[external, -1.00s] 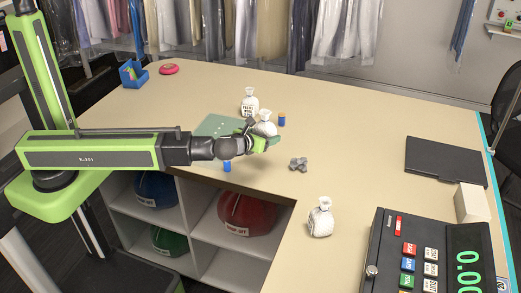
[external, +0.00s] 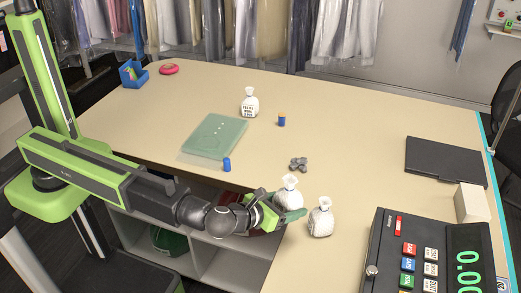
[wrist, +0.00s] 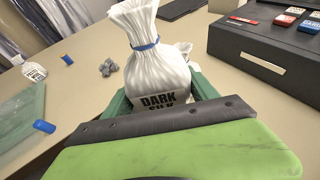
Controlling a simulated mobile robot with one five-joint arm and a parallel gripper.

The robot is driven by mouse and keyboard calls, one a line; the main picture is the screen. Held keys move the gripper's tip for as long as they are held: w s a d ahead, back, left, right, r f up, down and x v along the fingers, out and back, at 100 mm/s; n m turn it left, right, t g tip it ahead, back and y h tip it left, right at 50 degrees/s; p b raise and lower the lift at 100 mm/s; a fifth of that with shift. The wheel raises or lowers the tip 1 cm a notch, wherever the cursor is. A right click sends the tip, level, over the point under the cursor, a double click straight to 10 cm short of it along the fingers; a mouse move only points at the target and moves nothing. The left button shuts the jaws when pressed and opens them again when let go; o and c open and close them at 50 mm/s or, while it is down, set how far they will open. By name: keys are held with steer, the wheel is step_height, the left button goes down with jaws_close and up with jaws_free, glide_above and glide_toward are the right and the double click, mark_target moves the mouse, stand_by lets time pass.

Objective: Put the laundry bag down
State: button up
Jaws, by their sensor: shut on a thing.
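A white laundry bag (external: 289,191) with a blue tie is in my gripper (external: 276,214). In the wrist view the held bag (wrist: 155,65) reads "DARK SILK", its lower line partly hidden, and stands upright between the green jaws (wrist: 160,104). My gripper is shut on it near the front edge of the counter (external: 370,160). I cannot tell whether the bag's base touches the counter. A second white bag (external: 321,220) stands on the counter just right of the held one. A third white bag (external: 249,103) stands farther back.
The counter's middle right is clear.

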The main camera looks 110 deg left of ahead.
steer(key=w+d+m+t+h, duration=0.2)
steer(key=d+m+t, duration=0.1)
steer(key=d, duration=1.7)
steer(key=b, duration=0.7)
glide_above(300, 269)
steer(key=f, duration=0.7)
steer(key=shift+d, duration=0.2)
steer(key=shift+a, duration=0.25)
step_height(300, 269, down, 4)
steer(key=b, duration=0.4)
steer(key=shift+f, duration=0.2)
steer(key=shift+r, duration=0.25)
steer(key=shift+f, duration=0.2)
steer(key=o, duration=1.6)
steer(key=shift+r, duration=0.15)
